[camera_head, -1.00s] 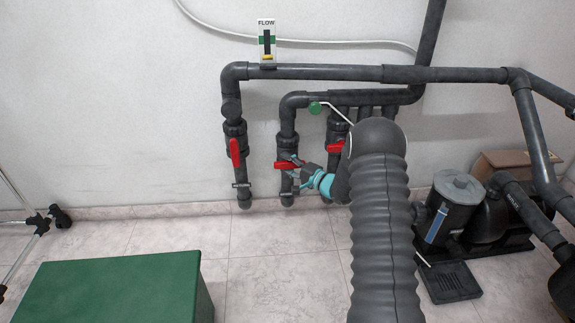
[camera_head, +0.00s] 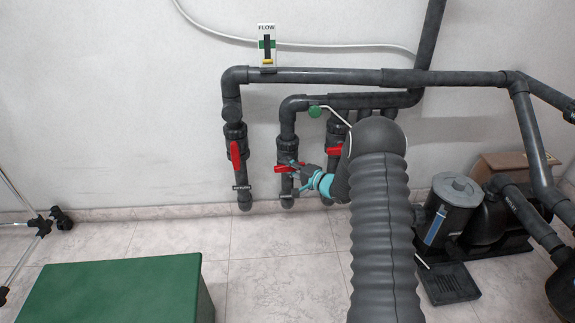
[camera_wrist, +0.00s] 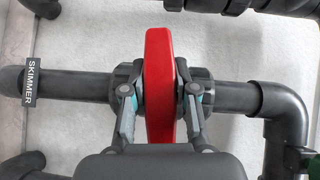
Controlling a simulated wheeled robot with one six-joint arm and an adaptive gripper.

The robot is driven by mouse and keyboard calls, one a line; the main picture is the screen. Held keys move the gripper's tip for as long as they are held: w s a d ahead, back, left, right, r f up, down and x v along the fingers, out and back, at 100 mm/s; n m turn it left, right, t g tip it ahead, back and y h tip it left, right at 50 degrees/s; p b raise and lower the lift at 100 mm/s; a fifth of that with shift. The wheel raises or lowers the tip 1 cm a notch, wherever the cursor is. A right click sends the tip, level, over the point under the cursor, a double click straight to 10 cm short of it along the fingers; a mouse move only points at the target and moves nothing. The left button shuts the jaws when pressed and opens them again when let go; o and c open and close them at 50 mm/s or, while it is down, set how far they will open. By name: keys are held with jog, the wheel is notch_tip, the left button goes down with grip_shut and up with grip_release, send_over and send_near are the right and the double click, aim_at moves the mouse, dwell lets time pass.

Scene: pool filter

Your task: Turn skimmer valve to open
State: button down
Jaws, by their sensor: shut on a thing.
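The skimmer valve's red handle (camera_head: 282,169) sits on the middle upright pipe by the wall. In the wrist view, the red handle (camera_wrist: 159,85) lies crosswise to its dark pipe, beside a tag reading SKIMMER (camera_wrist: 30,82). My gripper (camera_head: 292,170) reaches the handle from the right in the head view. In the wrist view, my gripper's fingers (camera_wrist: 159,92) stand on either side of the handle, shut on it. The palm hides the near end of the handle.
A left valve with a red handle (camera_head: 235,154) lies along its pipe. A flow gauge (camera_head: 267,45) is above. A green box (camera_head: 115,290) stands front left; a pump with a strainer pot (camera_head: 452,205) is right.

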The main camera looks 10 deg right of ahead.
jog(key=p, duration=0.1)
jog(key=n+g+h+p, duration=0.1)
jog(key=p, duration=0.1)
jog(key=shift+r+n, duration=0.3)
jog(key=n+g+h+p, duration=0.1)
jog(key=h+p, duration=0.1)
jog(key=shift+f+p, duration=0.1)
jog(key=shift+p, duration=0.25)
jog(key=shift+f+n+g+h+p, duration=0.2)
jog(key=shift+n+g+h+p, duration=0.2)
jog(key=shift+n+h+p, duration=0.55)
jog(key=shift+d+f+n+g+h, duration=0.1)
jog(key=shift+f+n+g+h, duration=0.2)
jog(key=shift+h, duration=0.35)
jog(key=shift+f+n+h+b, duration=0.15)
jog(key=shift+n+h+b, duration=0.3)
jog(key=shift+h+b, duration=0.3)
jog(key=shift+d+f+n+h+b, duration=0.1)
jog(key=shift+n+h+b, duration=0.3)
jog(key=shift+b, duration=0.7)
jog(key=h+b, duration=0.1)
jog(key=b, duration=0.1)
jog(key=shift+g+b, duration=0.3)
jog(key=shift+b, duration=0.05)
jog(key=shift+d+r+n+h+b, duration=0.2)
jog(key=shift+n+h+b, duration=0.3)
jog(key=shift+b, duration=1.45)
